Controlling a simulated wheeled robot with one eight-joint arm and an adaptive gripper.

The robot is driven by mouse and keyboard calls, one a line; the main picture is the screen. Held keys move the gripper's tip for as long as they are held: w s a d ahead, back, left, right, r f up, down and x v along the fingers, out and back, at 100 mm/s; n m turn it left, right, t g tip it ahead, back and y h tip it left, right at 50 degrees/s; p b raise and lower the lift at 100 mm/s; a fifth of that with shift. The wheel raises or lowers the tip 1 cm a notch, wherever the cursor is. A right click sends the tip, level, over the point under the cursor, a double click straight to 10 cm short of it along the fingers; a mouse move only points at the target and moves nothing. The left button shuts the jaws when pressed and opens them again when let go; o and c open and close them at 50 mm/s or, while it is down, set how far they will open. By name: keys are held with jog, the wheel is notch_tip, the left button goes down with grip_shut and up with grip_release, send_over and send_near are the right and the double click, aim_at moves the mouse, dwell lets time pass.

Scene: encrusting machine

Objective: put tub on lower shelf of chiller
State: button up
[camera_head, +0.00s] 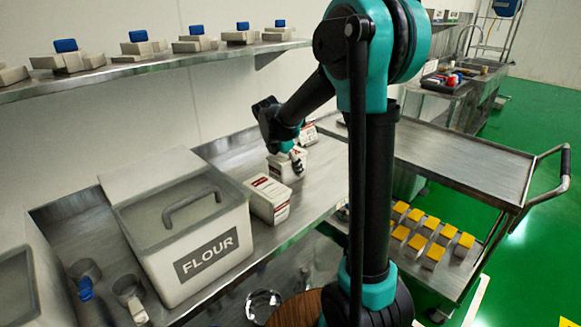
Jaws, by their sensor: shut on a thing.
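My gripper (296,160) is at the metal counter, in the middle of the view. It is shut on a white tub (281,170) with a dark and red label. The tub is at the counter top; whether it rests there or is slightly lifted I cannot tell. My own wrist and fingers partly cover it. A white carton (268,199) with red print stands just in front of it, and another white and red pack (309,134) is behind. No chiller can be made out in this view.
A flour bin (187,238) with a handled lid fills the counter's left part, beside metal scoops (129,289). A wall shelf (150,67) with blue-topped items hangs above. A steel cart (470,162) on the right has several yellow-topped containers (433,240) on its lower level.

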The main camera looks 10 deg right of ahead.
jog(key=o, duration=1.5)
jog(key=shift+f, duration=0.1)
jog(key=o, duration=0.4)
